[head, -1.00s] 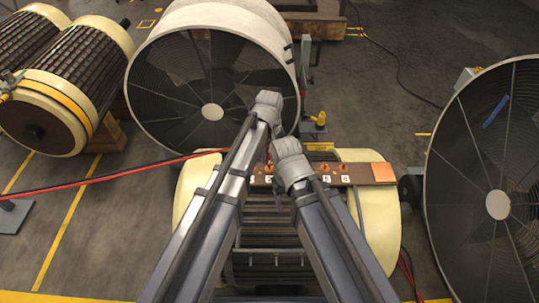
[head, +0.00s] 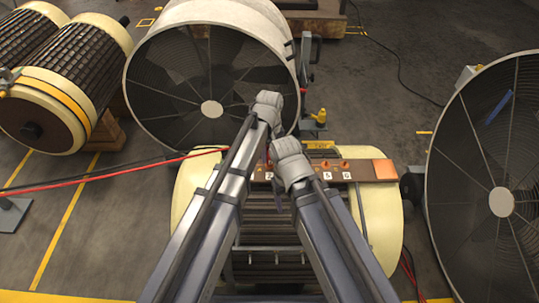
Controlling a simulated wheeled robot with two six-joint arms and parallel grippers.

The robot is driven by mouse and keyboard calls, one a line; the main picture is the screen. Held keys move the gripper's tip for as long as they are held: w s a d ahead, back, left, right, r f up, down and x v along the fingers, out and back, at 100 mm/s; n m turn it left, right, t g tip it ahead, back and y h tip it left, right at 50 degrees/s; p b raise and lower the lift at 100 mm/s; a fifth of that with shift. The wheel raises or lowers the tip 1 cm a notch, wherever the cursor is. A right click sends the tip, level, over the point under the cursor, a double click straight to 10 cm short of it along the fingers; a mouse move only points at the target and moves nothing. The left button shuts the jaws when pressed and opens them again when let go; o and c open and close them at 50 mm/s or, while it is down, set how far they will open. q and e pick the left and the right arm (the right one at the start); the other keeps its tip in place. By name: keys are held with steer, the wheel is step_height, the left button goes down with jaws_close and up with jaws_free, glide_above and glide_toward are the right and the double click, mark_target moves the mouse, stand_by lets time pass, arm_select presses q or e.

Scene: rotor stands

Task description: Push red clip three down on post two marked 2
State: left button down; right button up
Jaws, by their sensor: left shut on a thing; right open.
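The post board (head: 362,173) is a brown strip on top of the cream-ended machine below my grippers. A white label 2 (head: 268,176) shows near its left part, partly behind my arms. Post two itself is hidden. My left gripper (head: 267,148) points down over that part, shut, its fingers mostly hidden by the wrists. A small bit of red shows at its tip, likely the red clip; I cannot tell whether it touches the post. My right gripper (head: 283,190) is open, just right of and lower than the left one; its jaws are mostly hidden.
Orange posts stand by label 5 (head: 327,176) and label 6 (head: 346,175). A copper plate (head: 385,169) lies at the board's right end. A red cable (head: 130,174) runs in from the left. Large fans stand behind (head: 211,80) and at right (head: 500,200).

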arm_select(q)
steer(key=shift+f+b, duration=0.3)
steer(key=shift+f, duration=0.05)
steer(key=c, duration=0.5)
jaws_free()
steer(key=shift+r, duration=0.1)
step_height(320, 180, up, 8)
steer(key=p, duration=0.8)
steer(key=shift+a+f, duration=0.1)
steer(key=shift+f, duration=0.1)
